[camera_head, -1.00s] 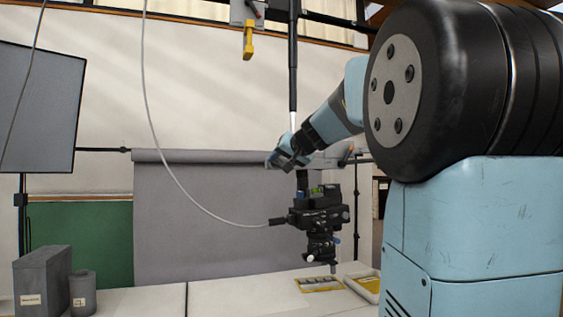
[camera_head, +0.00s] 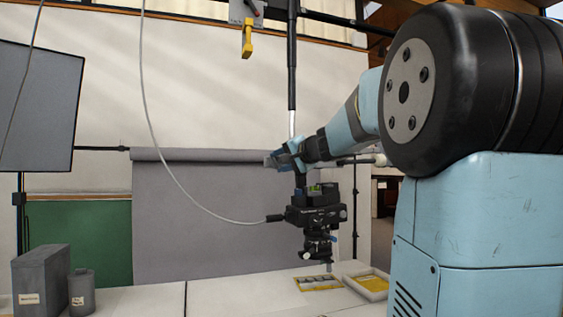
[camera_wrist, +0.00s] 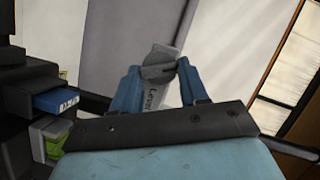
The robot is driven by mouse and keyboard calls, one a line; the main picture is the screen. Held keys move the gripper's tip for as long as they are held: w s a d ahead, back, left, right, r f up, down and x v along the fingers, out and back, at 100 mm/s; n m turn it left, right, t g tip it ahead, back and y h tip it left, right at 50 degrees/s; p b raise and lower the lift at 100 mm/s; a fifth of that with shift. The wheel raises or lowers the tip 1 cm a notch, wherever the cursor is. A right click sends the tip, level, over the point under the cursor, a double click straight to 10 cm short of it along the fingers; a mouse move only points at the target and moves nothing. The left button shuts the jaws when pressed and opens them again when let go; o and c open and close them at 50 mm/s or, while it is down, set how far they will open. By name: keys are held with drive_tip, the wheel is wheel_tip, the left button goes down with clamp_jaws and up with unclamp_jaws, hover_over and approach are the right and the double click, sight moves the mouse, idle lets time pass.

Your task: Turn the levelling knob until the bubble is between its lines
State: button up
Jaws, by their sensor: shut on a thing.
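The camera-like rig (camera_head: 316,214) hangs from a dark vertical pole above the table, with a small green level vial (camera_head: 315,188) on its top. Green also shows at lower left in the wrist view (camera_wrist: 50,138); the bubble and its lines are too small to make out. My gripper (camera_head: 283,159) is just above the rig in the head view. In the wrist view, its blue fingers (camera_wrist: 157,73) are shut on a grey levelling knob (camera_wrist: 158,62). A pale strip below the knob has partly readable lettering starting "Level".
A cable (camera_head: 185,190) loops down to the rig's left side. A grey box (camera_head: 40,283) and a canister (camera_head: 82,292) stand at the table's left. A yellow-edged tray (camera_head: 368,284) and a yellow-framed piece (camera_head: 318,283) lie below the rig. The table's middle is clear.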

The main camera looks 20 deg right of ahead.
drive_tip(key=shift+f+m, duration=0.2)
drive_tip(key=shift+m, duration=0.1)
drive_tip(key=o, duration=1.1)
drive_tip(key=shift+r, duration=0.1)
drive_tip(key=shift+c, duration=0.2)
drive_tip(key=v, duration=1.3)
drive_tip(key=shift+s+d, duration=0.25)
drive_tip(key=shift+s, duration=0.1)
drive_tip(key=s+a+f+n+g+y, duration=0.1)
drive_tip(key=s+a+f+n+g, duration=0.3)
drive_tip(key=a+f, duration=0.65)
drive_tip(key=s+a+f+n+g+h, duration=0.2)
drive_tip(key=s+a+f+n+g, duration=0.1)
drive_tip(key=s+f, duration=0.4)
drive_tip(key=s+a+f+n+g+h, duration=0.2)
drive_tip(key=s+f, duration=0.6)
drive_tip(key=f, duration=0.6)
drive_tip(key=shift+s+a+n+g+h, duration=0.25)
drive_tip(key=shift+a+n+g+h, duration=0.25)
drive_tip(key=shift+n, duration=0.3)
drive_tip(key=shift+f, duration=0.1)
